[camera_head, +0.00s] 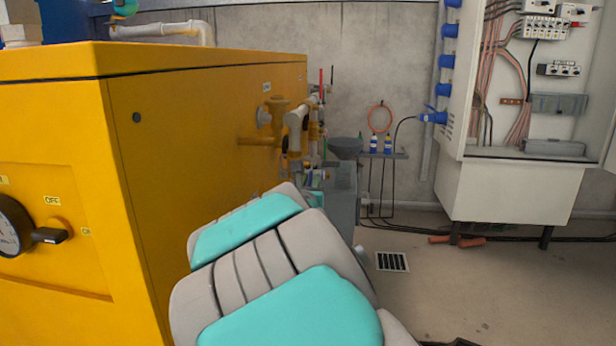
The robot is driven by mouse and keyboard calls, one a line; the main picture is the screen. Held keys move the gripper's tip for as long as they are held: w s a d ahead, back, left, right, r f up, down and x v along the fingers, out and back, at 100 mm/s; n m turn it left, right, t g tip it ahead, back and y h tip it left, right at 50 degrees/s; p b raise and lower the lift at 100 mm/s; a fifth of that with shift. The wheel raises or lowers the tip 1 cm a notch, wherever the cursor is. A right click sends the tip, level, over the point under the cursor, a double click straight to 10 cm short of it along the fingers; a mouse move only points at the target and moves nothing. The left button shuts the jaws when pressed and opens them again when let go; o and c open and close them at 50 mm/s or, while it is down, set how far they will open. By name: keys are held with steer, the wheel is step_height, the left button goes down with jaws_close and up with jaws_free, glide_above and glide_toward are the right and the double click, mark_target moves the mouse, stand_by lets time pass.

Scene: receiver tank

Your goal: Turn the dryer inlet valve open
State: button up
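A large yellow cabinet (190,170) fills the left side. On its far side wall, a yellow valve fitting (277,118) sticks out, with a small label (267,87) above it that is too small to read. Just beyond it are more yellow and whitish pipes (296,130) with dark, thin handles. I cannot tell which of these is the dryer inlet valve, or whether it is open or shut. My grey and teal arm covers the lower middle and hides the area below the pipes. My gripper does not show.
The cabinet front has a gauge (12,228) and a black switch (50,235) marked OFF. Beyond are a small shelf (385,154) with bottles and an open electrical cabinet (520,110). The floor around the drain grate (392,261) is clear.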

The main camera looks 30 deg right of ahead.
steer(key=shift+w+d, duration=0.2)
jaws_close()
stand_by(1.4)
